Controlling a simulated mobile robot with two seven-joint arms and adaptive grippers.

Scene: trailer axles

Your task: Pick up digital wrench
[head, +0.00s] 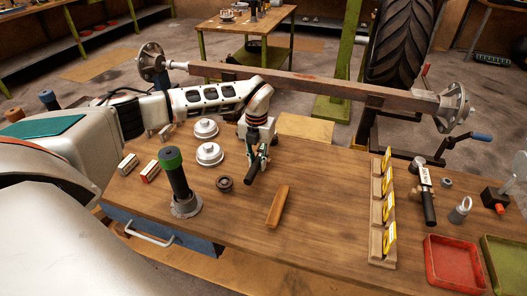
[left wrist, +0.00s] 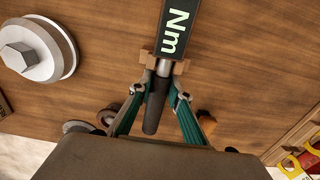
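The digital wrench (left wrist: 176,30) is dark with pale "Nm" lettering in the left wrist view. Its black handle (left wrist: 154,108) runs down between my gripper's fingers. My left gripper (left wrist: 166,64) has its green fingers on either side of the wrench, with the brown tip pads against the grey neck, so it looks shut on it. In the head view my left gripper (head: 262,158) is over the middle of the bench, and the dark handle (head: 251,174) slants toward the viewer. The rest of the wrench is hidden there by the gripper. My right gripper is not in view.
On the wooden bench (head: 330,215) stand silver round parts (head: 210,154), a green-topped black cylinder (head: 174,172), a wooden block (head: 277,206), a rack with yellow tags (head: 376,240), another wrench (head: 427,195) and a red tray (head: 453,262). An axle (head: 310,84) spans behind.

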